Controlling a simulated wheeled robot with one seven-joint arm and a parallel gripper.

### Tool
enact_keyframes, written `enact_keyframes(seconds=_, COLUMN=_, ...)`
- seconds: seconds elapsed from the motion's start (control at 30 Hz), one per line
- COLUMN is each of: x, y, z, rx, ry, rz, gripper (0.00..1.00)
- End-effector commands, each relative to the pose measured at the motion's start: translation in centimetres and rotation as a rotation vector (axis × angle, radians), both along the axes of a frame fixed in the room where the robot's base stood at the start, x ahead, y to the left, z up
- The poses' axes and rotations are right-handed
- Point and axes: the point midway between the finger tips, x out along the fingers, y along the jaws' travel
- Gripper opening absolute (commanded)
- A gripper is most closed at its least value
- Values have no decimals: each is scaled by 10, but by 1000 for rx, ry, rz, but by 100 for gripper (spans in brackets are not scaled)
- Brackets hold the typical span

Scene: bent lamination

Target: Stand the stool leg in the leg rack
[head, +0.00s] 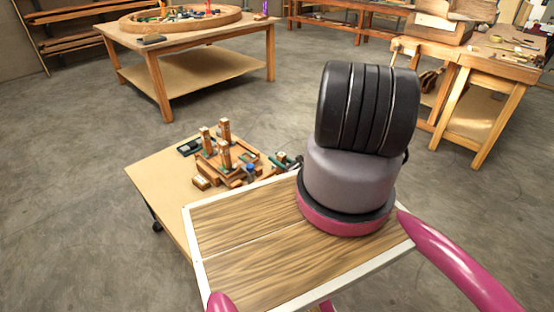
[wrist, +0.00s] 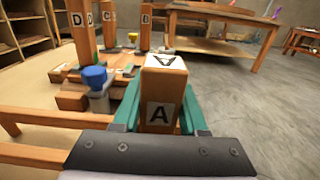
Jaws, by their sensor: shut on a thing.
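In the wrist view, my gripper (wrist: 162,92) has its green fingers closed on both sides of a wooden stool leg (wrist: 150,82) marked A on its top and near face. The leg's lower part is hidden, so I cannot tell whether it touches anything. To the left, legs D (wrist: 82,35), C (wrist: 104,30) and B (wrist: 145,28) stand upright at the wooden leg rack (wrist: 72,98). In the head view, the rack (head: 212,171) with its upright legs is on the low table. My arm hides most of the gripper there.
A blue-capped container (wrist: 97,82) stands between the rack and my gripper. The low table (head: 160,180) has bare room at its left. A larger workbench (head: 190,37) stands behind, and another bench (head: 490,62) at the right. The grey floor between them is clear.

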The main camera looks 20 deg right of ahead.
Motion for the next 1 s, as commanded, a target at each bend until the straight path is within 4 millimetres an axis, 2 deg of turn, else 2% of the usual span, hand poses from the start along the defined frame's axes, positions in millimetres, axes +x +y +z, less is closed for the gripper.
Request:
enact_keyframes(seconds=0.17, x=0, y=0, z=-3, rx=0, ry=0, rz=-1, gripper=0)
enact_keyframes(seconds=0.2, x=0, y=0, z=-3, rx=0, ry=0, rz=-1, gripper=50)
enact_keyframes(seconds=0.27, x=0, y=0, z=-3, rx=0, ry=0, rz=-1, gripper=72)
enact_keyframes(seconds=0.67, x=0, y=0, z=1, rx=0, ry=0, rz=0, gripper=72)
enact_keyframes(seconds=0.77, x=-13, y=-6, z=0, rx=0, ry=2, rz=-3, gripper=72)
enact_keyframes(seconds=1.0, x=-62, y=-24, z=0, rx=1, ry=3, rz=-5, gripper=72)
